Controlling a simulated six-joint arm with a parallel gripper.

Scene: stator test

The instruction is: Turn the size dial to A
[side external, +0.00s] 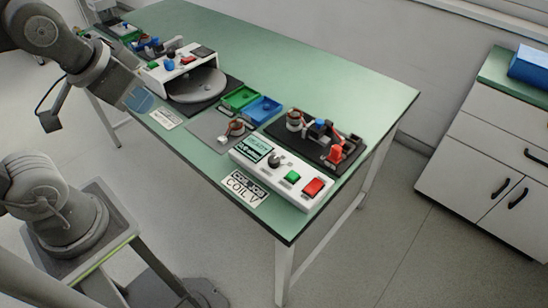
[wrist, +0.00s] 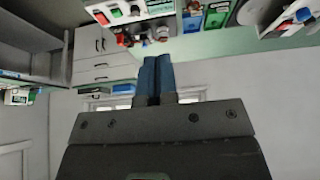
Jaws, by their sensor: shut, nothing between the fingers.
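A white control box (side external: 285,178) at the near right end of the green table carries a dark round dial (side external: 274,160), a green button and a red button. The dial's pointer and any letter marks are too small to read. The box also shows at the top of the wrist view (wrist: 125,14), cut by the frame edge. My gripper (side external: 140,99) is at the left, off the table's near edge and well apart from the dial. In the wrist view its blue fingers (wrist: 155,74) are together, with nothing between them.
A "COIL V" label (side external: 244,188) lies before the box. Behind it, a black plate (side external: 300,150) bears a fixture with red and blue parts. Green (side external: 239,97) and blue (side external: 263,110) trays stand mid-table. Left is another white panel (side external: 181,64) by a grey disc (side external: 197,86). The far tabletop is clear.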

